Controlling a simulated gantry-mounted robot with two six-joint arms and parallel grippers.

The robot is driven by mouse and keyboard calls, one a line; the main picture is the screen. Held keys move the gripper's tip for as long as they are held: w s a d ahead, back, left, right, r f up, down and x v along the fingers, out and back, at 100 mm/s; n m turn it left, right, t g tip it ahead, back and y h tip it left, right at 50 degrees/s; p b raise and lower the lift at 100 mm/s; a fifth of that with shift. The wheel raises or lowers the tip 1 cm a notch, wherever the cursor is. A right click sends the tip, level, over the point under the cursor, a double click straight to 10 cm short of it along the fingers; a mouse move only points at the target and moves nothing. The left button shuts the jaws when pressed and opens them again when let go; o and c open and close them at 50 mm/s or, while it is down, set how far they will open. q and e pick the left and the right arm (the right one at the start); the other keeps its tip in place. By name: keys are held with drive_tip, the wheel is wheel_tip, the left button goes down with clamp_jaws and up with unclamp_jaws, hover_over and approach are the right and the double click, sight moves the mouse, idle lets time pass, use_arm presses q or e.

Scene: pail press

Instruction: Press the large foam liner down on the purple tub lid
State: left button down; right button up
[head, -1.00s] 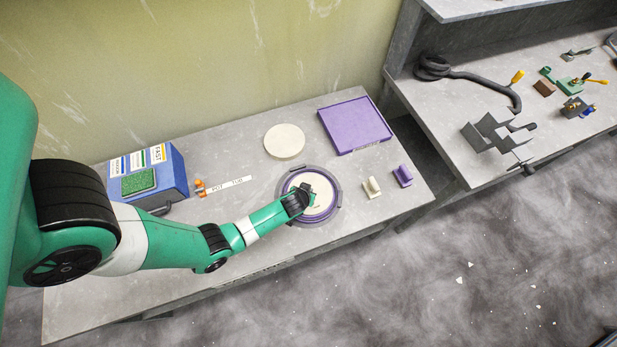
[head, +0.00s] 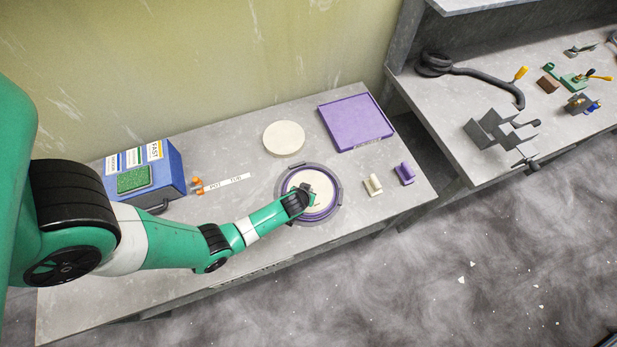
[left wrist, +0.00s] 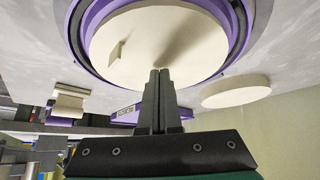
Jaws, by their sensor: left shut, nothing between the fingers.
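A cream foam disc (head: 322,184) lies inside a round purple rim (head: 334,207) on the bench; it also shows large in the left wrist view (left wrist: 150,45). In that view a purple ring (left wrist: 238,40) surrounds the disc, with a grey outer ring. My left gripper (head: 307,190) is over the disc, its fingers shut together and empty. Its tips (left wrist: 160,72) meet the disc's face in the wrist view, with a shadow beside them; I cannot tell if they touch. My arm hides part of the disc. My right gripper is not in view.
A loose cream disc (head: 284,138) lies behind the tub. A purple square slab (head: 355,124), a small cream block (head: 372,185) and a purple block (head: 404,174) are to the right. A blue box (head: 170,170) and a label strip (head: 228,183) are left. A second bench holds tools.

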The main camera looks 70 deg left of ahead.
use_arm(q)
drive_tip(key=shift+f, duration=0.3)
wheel_tip(320, 180, up, 6)
drive_tip(key=p, duration=0.5)
idle(0.5)
